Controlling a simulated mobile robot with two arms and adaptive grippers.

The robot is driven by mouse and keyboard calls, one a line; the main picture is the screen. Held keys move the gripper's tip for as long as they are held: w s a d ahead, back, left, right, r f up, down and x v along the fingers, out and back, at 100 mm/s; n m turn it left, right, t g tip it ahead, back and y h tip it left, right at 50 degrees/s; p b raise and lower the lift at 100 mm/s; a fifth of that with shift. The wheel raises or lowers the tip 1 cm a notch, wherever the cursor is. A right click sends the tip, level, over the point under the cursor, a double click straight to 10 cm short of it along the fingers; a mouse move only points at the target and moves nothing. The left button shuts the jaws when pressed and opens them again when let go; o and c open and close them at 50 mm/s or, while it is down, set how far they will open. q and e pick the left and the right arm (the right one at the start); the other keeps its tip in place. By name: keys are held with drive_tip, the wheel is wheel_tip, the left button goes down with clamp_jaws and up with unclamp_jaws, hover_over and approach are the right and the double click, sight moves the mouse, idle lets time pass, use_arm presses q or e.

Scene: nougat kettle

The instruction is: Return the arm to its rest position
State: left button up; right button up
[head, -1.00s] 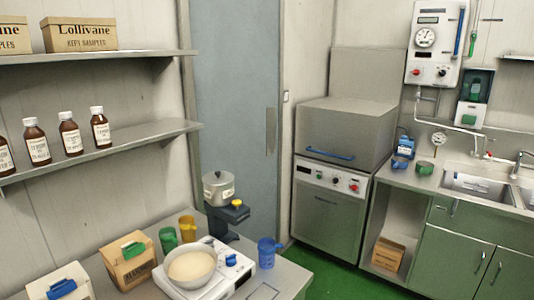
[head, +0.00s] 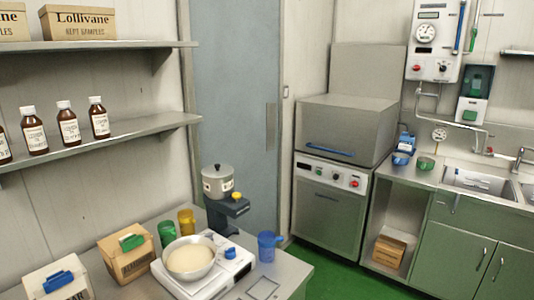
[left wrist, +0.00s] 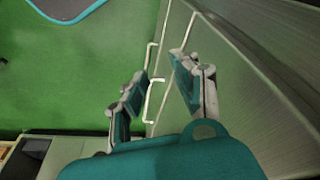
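My left gripper (left wrist: 160,76) shows in the left wrist view. Its two teal-padded fingers stand apart with nothing between them. It hangs above the green floor (left wrist: 60,90), beside a grey-green panel (left wrist: 250,70) with pale bar handles (left wrist: 155,100). One handle appears behind the gap between the fingers. I cannot tell whether a finger touches it. Neither of my arms shows in the head view, and my right gripper is in no view.
A steel oven (head: 328,205) and green cabinets (head: 460,235) stand at right. Green floor (head: 345,282) lies between.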

use_arm(q)
drive_tip(key=s+a+f+g+b, duration=0.15)
drive_tip(key=s+f, duration=0.25)
drive_tip(key=f, duration=0.7)
drive_tip(key=s+d+f+t+b, duration=0.15)
drive_tip(key=s+f, duration=0.25)
drive_tip(key=f, duration=0.7)
drive_tip(key=s+a+f+g+b, duration=0.1)
drive_tip(key=s+a+f+b, duration=0.2)
drive_tip(key=s+f, duration=0.7)
drive_tip(key=shift+s+a+f+g, duration=0.15)
drive_tip(key=shift+s+f+g, duration=0.2)
drive_tip(key=shift+s, duration=0.4)
